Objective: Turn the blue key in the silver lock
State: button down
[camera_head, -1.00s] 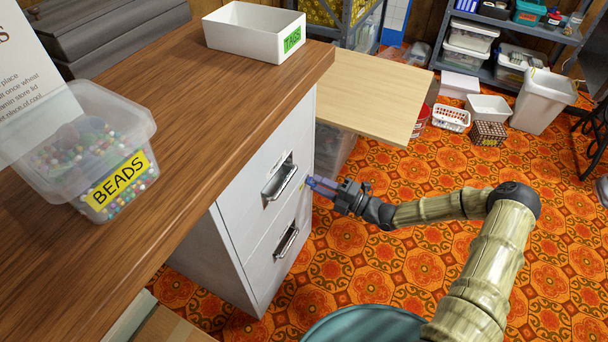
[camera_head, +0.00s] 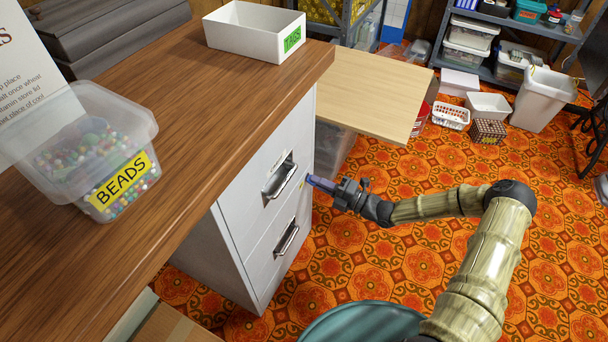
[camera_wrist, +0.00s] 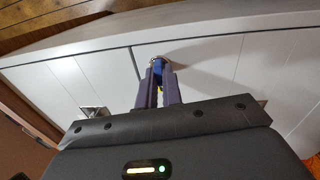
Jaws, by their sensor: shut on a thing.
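My gripper (camera_head: 318,184) is at the right side of the front of the white filing cabinet (camera_head: 237,229), level with the upper drawer handle. In the wrist view the fingers of my gripper (camera_wrist: 159,83) are shut on the blue key (camera_wrist: 158,74), which shows as a small blue piece between them. The silver lock (camera_wrist: 159,58) shows as a round metal rim at the fingertips, against the cabinet face. The key's tip is hidden, so I cannot tell how deep it sits in the lock.
The cabinet has an upper drawer handle (camera_head: 279,180) and a lower one (camera_head: 286,240). A brown wooden top (camera_head: 180,120) overhangs it, bearing a beads box (camera_head: 92,165) and a white tags tray (camera_head: 250,35). A light wood board (camera_head: 375,90) juts out behind.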

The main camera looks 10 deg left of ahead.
jog(key=shift+n+g+p, duration=0.3)
jog(key=shift+n+p, duration=0.35)
jog(key=shift+n, duration=0.45)
